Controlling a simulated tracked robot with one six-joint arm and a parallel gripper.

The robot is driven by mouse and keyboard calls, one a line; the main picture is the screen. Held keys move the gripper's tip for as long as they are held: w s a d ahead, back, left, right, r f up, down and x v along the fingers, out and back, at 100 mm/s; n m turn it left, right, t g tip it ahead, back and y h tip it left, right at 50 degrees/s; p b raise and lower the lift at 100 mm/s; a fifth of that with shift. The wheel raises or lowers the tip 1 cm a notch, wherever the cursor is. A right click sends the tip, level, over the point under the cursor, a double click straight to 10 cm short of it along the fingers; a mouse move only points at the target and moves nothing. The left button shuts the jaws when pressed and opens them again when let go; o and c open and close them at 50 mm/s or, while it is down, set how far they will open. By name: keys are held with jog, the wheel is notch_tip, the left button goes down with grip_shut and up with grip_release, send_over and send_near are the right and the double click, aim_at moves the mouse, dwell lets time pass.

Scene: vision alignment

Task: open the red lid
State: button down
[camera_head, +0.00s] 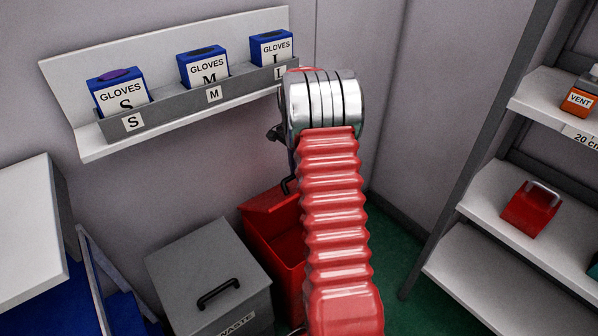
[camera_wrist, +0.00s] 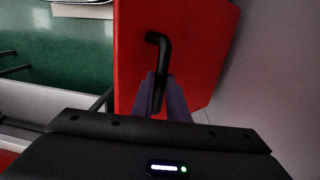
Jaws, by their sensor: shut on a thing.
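The red lid (camera_wrist: 195,50) fills the upper middle of the wrist view, with a black bar handle (camera_wrist: 158,42) on it. My gripper (camera_wrist: 161,82) is shut on this handle, its two purple-grey fingers on either side of the bar. In the head view, the red lid (camera_head: 268,201) appears raised at the back of the red bin (camera_head: 262,262), whose inside shows below it.
A grey waste bin (camera_head: 205,262) with a closed lid stands left of the red bin. A glove shelf (camera_head: 180,105) with three blue boxes is on the wall above. A shelf rack (camera_head: 500,200) stands at the right, with green floor (camera_head: 400,235) between.

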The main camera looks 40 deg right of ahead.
jog(key=c, duration=1.7)
grip_release()
jog(key=shift+w+f, duration=0.15)
jog(key=shift+w+r, duration=0.15)
jog(key=shift+r, duration=1.7)
jog(key=shift+w+r, duration=0.15)
jog(key=shift+r, duration=1.7)
